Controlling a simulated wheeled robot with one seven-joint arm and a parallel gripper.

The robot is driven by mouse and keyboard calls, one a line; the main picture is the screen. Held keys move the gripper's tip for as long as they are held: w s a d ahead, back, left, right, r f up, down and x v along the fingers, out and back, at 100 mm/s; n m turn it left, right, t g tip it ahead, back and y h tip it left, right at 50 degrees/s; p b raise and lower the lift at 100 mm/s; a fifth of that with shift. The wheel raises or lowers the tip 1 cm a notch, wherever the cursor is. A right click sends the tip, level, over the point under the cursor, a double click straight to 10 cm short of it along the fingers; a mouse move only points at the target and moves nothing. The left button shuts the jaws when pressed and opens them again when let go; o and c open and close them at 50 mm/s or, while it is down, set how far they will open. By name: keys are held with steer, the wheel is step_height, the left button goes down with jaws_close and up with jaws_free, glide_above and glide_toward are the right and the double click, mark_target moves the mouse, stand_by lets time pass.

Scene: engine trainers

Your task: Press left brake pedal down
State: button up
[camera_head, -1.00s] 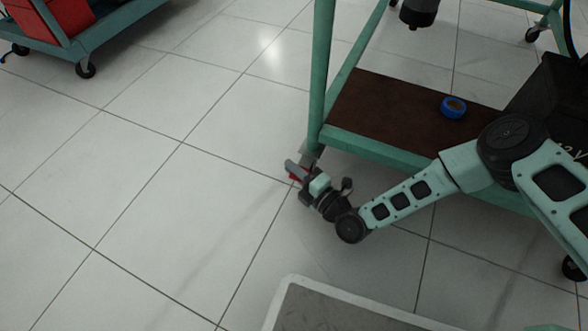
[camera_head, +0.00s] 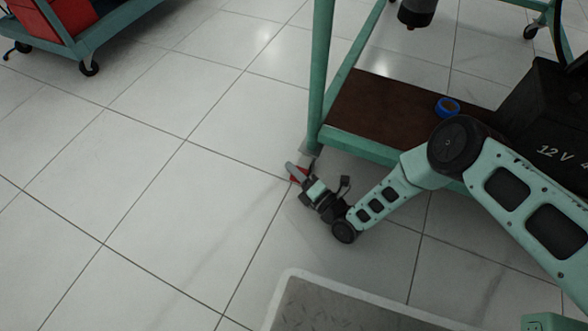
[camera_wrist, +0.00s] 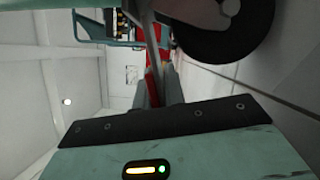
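The left brake pedal is a small red lever (camera_head: 296,178) low at the caster of the green cart's near left leg. My gripper (camera_head: 293,170) is down at floor level beside that leg, its grey fingers over or against the red lever. In the wrist view my gripper's fingers (camera_wrist: 157,88) show close together with a narrow red strip (camera_wrist: 152,85) between them. Whether they touch or hold it I cannot tell. The dark caster wheel (camera_wrist: 228,30) is at the upper right of the wrist view.
The green cart (camera_head: 360,146) has a brown lower shelf with a blue tape roll (camera_head: 447,107) and a black 12 V battery (camera_head: 545,115). My arm passes in front of the shelf. Another cart (camera_head: 120,22) with red boxes stands upper left. The tiled floor at left is clear.

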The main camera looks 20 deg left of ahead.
steer(key=o, duration=0.4)
steer(key=shift+c, duration=0.2)
steer(key=p+v, duration=0.4)
steer(key=v, duration=0.2)
steer(key=shift+s+d+r, duration=0.1)
steer(key=shift+s+d, duration=0.1)
steer(key=shift+s+d+f+p, duration=0.2)
steer(key=shift+d+p, duration=0.1)
steer(key=shift+d, duration=0.2)
steer(key=shift+o, duration=0.4)
